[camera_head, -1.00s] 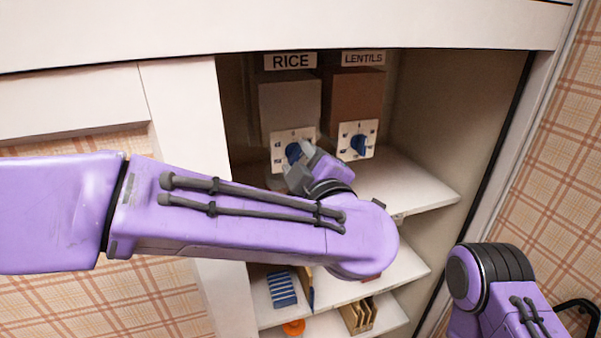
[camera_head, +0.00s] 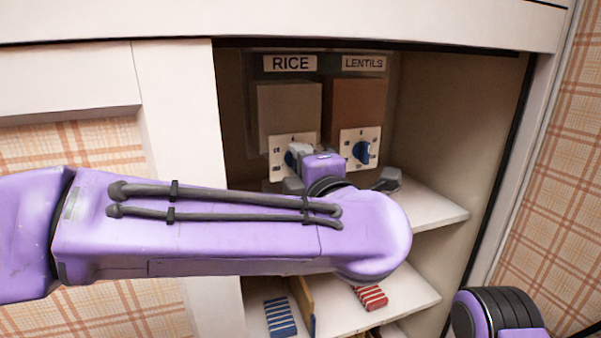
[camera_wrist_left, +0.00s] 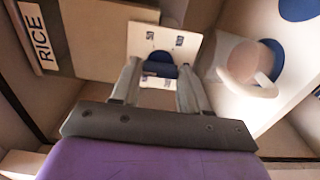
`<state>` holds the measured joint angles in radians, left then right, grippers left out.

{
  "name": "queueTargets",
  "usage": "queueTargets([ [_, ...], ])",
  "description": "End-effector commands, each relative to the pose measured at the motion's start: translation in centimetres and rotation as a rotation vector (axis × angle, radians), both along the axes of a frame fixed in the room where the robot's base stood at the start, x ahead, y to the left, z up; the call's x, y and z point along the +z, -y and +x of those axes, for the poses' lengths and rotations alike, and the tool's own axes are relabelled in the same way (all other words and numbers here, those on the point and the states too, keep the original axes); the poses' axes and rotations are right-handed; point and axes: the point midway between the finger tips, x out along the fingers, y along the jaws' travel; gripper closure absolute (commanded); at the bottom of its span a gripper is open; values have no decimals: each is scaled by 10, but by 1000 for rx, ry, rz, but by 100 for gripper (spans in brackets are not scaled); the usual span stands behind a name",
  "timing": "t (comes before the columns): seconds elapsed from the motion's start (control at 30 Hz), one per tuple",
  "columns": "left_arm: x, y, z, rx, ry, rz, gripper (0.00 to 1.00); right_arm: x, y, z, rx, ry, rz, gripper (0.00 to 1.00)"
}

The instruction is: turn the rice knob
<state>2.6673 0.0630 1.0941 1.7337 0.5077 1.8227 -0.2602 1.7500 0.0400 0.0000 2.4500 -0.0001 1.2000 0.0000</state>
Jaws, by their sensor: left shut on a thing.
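The rice dispenser (camera_head: 289,105), a grey-brown box under the RICE label (camera_head: 290,63), stands in the cupboard. Its white dial plate (camera_head: 277,143) is partly covered by my left gripper (camera_head: 298,157). In the left wrist view the blue rice knob (camera_wrist_left: 159,73) sits on its white plate (camera_wrist_left: 165,42) between the two fingers of my left gripper (camera_wrist_left: 160,80), which is shut on it. In the head view the fingers hide the knob. My right gripper is out of view; only part of that arm shows at lower right.
The lentils dispenser (camera_head: 358,105) with its own blue knob (camera_head: 362,152) stands close on the right. A pale cup (camera_wrist_left: 238,62) shows beside the fingers in the left wrist view. Lower shelves hold a blue striped item (camera_head: 280,317) and a red one (camera_head: 370,297). Cupboard walls enclose both sides.

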Motion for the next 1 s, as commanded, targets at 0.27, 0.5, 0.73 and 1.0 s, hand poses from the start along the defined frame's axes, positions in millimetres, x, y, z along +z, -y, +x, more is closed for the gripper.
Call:
queueTargets([
  [0.27, 0, 0, 0, 0, 2, -12, 86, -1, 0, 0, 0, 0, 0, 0],
  [0.5, 0, 0, 0, 0, 1, -11, 36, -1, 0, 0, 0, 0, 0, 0],
  [0.73, 0, 0, 0, 0, 2, -10, 30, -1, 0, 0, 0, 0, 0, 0],
  [1.0, -2, 10, -28, -2, 7, -7, 30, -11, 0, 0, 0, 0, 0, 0],
])
